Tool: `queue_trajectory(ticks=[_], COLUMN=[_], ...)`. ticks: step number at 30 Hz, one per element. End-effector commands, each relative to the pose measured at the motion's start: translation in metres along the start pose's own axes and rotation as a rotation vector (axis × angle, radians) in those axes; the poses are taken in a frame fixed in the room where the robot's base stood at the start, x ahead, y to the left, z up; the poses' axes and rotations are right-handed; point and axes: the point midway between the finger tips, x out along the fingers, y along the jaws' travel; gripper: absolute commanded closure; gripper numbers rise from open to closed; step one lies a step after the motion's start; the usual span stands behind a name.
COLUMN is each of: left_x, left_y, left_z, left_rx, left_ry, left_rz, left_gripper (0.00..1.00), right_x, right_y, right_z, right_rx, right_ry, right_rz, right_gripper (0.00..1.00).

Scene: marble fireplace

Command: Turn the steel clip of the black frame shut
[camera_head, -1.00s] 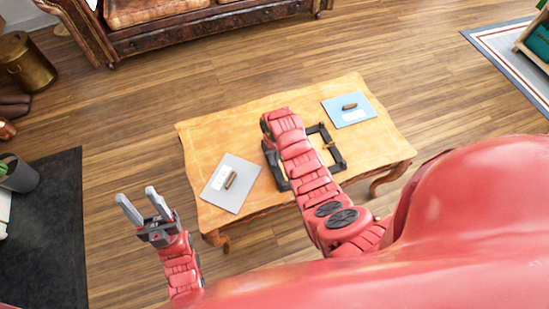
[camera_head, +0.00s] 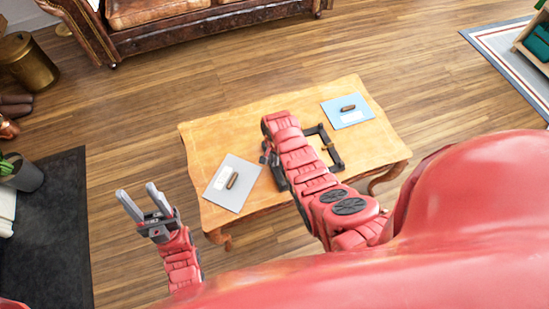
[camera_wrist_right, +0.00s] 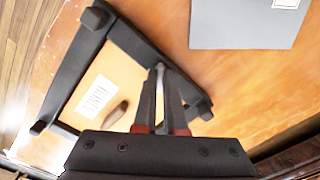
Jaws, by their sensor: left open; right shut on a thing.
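The black frame (camera_head: 337,160) lies on the wooden table, partly hidden behind my right arm in the head view. In the right wrist view the frame (camera_wrist_right: 137,44) surrounds a white label (camera_wrist_right: 97,92) and a brown peg-like piece (camera_wrist_right: 117,113). My right gripper (camera_wrist_right: 163,74) is at one bar of the frame, its fingers shut on a small pale metallic piece that looks like the steel clip (camera_wrist_right: 160,67). The fingers cover most of it, so its angle cannot be told. My left gripper (camera_head: 137,190) is open and empty, left of the table.
The wooden table (camera_head: 215,136) also bears a grey board (camera_head: 235,198) at left and a blue board (camera_head: 340,119) at right, each with a brown piece and white label. The grey board also shows in the wrist view (camera_wrist_right: 235,30). A leather sofa (camera_head: 190,25) stands behind.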

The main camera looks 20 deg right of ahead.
Motion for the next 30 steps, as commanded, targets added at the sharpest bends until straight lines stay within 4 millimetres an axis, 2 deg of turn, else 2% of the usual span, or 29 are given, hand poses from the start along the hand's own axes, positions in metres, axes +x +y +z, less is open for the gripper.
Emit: queue_trajectory(ticks=[15,21,30], left_x=[0.0052,0.0052,0.0051], left_y=[-0.0003,-0.0003,-0.0003], left_z=[-0.0008,-0.0008,-0.0008], left_rx=[0.0,0.0,0.0], left_ry=[0.0,0.0,0.0], left_rz=[0.0,0.0,0.0], left_gripper=[0.5,0.5,0.5], right_x=[-0.0003,-0.0002,-0.0001], right_y=[-0.0004,-0.0009,-0.0009], right_z=[-0.0004,0.0001,0.0004], right_rx=[0.455,0.573,0.662], right_ry=[0.0,-0.001,-0.001], right_rz=[-0.002,-0.003,-0.002], right_gripper=[1.0,1.0,1.0])
